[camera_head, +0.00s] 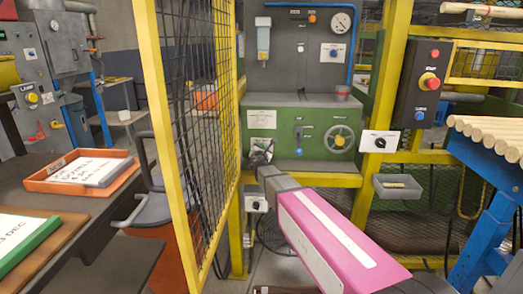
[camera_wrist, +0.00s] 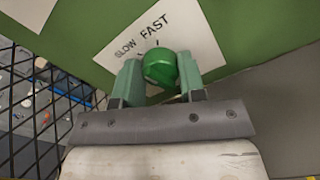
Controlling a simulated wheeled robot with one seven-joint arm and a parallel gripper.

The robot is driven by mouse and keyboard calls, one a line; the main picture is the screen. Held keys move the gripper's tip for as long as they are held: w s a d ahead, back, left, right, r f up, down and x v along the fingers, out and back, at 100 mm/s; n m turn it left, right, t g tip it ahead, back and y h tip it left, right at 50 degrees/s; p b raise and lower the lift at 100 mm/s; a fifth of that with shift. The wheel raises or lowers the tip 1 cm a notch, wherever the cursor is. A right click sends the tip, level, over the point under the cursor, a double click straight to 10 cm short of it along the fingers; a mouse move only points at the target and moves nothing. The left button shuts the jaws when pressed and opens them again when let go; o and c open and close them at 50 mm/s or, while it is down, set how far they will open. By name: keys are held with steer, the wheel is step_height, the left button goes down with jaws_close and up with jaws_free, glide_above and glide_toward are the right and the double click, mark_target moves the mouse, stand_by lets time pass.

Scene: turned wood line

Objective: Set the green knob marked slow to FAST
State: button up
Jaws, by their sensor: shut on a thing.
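The round green knob (camera_wrist: 159,68) sits on a white plate (camera_wrist: 165,35) printed SLOW and FAST. In the wrist view SLOW reads at upper left of the knob and FAST above it. I cannot tell for sure which word the knob points to. My gripper (camera_wrist: 160,76) has one finger on each side of the knob and is shut on it. In the head view my gripper (camera_head: 262,156) reaches the left part of the green machine panel (camera_head: 315,118). There it hides the knob and part of its plate.
A yellow mesh guard (camera_head: 168,130) stands close to the left of my arm.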

steer(key=m, duration=0.4)
steer(key=shift+m, duration=0.3)
steer(key=shift+f+m, duration=0.1)
steer(key=shift+m, duration=1.8)
steer(key=shift+d, duration=0.1)
steer(key=o, duration=0.9)
steer(key=shift+s, duration=0.15)
steer(key=s, duration=0.9)
steer(key=shift+s, duration=0.35)
steer(key=shift+s+a, duration=0.2)
steer(key=shift+s, duration=0.25)
